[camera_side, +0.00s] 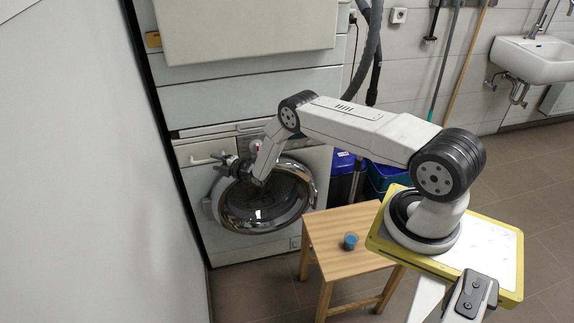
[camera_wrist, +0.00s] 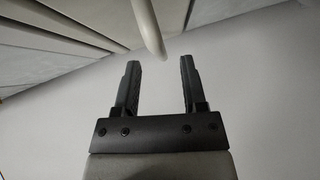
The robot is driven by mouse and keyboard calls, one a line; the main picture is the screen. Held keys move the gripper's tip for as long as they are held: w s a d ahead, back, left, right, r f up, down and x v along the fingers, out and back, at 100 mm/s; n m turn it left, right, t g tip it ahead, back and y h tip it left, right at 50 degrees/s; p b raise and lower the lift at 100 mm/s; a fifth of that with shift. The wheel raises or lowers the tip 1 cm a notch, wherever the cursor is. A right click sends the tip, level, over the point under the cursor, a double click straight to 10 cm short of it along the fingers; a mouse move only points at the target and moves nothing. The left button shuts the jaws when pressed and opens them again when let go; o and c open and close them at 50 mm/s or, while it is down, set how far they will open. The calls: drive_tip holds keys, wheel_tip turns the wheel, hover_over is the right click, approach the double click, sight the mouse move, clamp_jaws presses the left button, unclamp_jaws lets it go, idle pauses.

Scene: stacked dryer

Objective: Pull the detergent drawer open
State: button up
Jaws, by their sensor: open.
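The detergent drawer (camera_side: 187,150) is at the upper left of the white washing machine in the side view. Its front looks flush with the machine, with a pale bar handle (camera_side: 200,161) across it. My gripper (camera_side: 217,163) is at the right end of this handle. In the wrist view the curved pale handle (camera_wrist: 150,28) lies just ahead of the fingertips, roughly in line with the gap between them. My gripper (camera_wrist: 159,64) is open there with nothing between its fingers. In the side view, the arm hides part of the machine's front.
The round door (camera_side: 262,208) is below the drawer. A wooden stool (camera_side: 335,222) with a small blue cup (camera_side: 350,241) stands in front of the machine. A pale wall (camera_side: 105,190) runs close along the left side. Blue bins (camera_side: 385,175) stand to the right.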

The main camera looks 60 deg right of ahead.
sight(209, 160)
drive_tip(key=shift+w+f, duration=0.15)
drive_tip(key=shift+w, duration=0.8)
drive_tip(key=shift+w+f, duration=0.15)
drive_tip(key=shift+w, duration=0.8)
clamp_jaws()
idle(0.4)
